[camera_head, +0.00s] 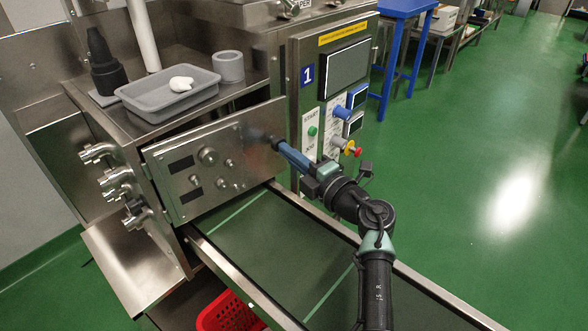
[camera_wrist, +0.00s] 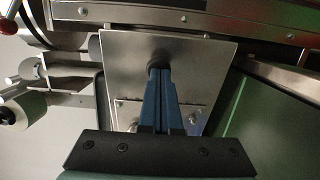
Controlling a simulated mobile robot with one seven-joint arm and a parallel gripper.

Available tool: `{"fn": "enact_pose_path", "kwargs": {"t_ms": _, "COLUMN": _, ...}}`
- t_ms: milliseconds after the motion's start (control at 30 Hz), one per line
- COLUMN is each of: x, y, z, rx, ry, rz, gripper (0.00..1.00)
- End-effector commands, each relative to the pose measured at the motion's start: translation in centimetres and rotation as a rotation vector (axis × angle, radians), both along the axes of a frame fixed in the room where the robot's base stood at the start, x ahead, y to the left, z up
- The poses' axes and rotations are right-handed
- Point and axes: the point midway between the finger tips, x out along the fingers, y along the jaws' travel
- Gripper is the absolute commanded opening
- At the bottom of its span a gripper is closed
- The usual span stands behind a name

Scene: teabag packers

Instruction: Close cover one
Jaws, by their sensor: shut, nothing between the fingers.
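The cover is a flat metal panel (camera_head: 205,172) with knobs and dark labels on the front of the steel cabinet. Its right side stands a little out from the cabinet, with a narrow wedge-shaped gap along the top. It also shows in the wrist view (camera_wrist: 200,62), ahead of the fingers. My gripper (camera_head: 276,144) is shut and empty, its blue fingers pointing at the right part of the cover. In the wrist view its fingertips (camera_wrist: 159,70) meet or nearly meet the panel; contact is not certain. A dark blurred reflection lies beside them.
A conveyor (camera_head: 270,250) runs below the cover toward the front right. A control panel (camera_head: 330,100) marked 1, with buttons, stands right of the cover. A grey tray (camera_head: 140,105) sits on the cabinet top. A red basket (camera_head: 228,315) is under the conveyor. Green floor is clear at right.

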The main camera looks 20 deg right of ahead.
Motion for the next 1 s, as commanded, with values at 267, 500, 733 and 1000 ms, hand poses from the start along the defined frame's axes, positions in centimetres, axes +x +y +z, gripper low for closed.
{"fn": "enact_pose_path", "kwargs": {"t_ms": 267, "x": 3.1, "y": 0.7, "z": -0.4, "rx": -0.001, "ry": -0.002, "rz": 0.086, "gripper": 0.0}}
{"fn": "enact_pose_path", "kwargs": {"t_ms": 500, "x": 4.9, "y": 1.3, "z": 0.0, "rx": -0.001, "ry": 0.0, "rz": 0.085, "gripper": 0.0}}
{"fn": "enact_pose_path", "kwargs": {"t_ms": 733, "x": 5.1, "y": 1.4, "z": 0.3, "rx": -0.002, "ry": -0.003, "rz": 0.083, "gripper": 0.0}}
{"fn": "enact_pose_path", "kwargs": {"t_ms": 1000, "x": 4.7, "y": 1.2, "z": 0.7, "rx": -0.004, "ry": -0.007, "rz": 0.084, "gripper": 0.0}}
